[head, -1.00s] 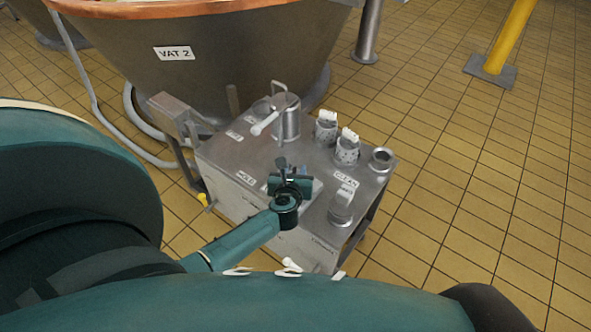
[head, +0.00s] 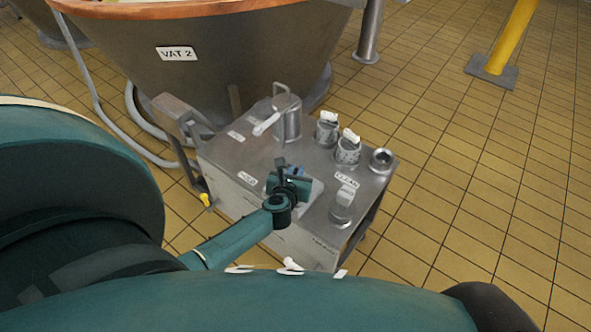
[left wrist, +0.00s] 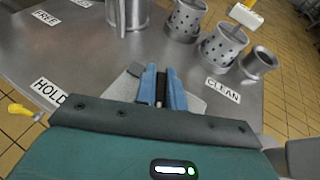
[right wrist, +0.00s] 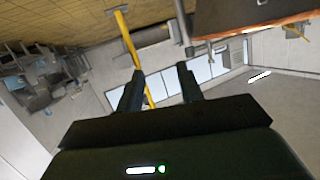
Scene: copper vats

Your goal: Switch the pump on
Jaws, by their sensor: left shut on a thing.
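A steel pump cart (head: 235,165) stands in front of the vat labelled VAT 2. My left gripper (head: 294,172) is over its top, between the HOLD label (head: 247,178) and the CLEAN label (head: 346,179). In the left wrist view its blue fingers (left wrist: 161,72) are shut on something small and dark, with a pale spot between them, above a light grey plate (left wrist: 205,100). The fingers hide most of it, so I cannot tell whether it is the pump switch. My right gripper (right wrist: 160,70) is open and empty, away from the cart.
The cart top carries a steel cylinder with a lever (head: 287,118), perforated cups (head: 347,150) with white items, and an empty cup (head: 381,160). A yellow knob (head: 205,200) sits at its left side. VAT 2 (head: 230,60) stands behind.

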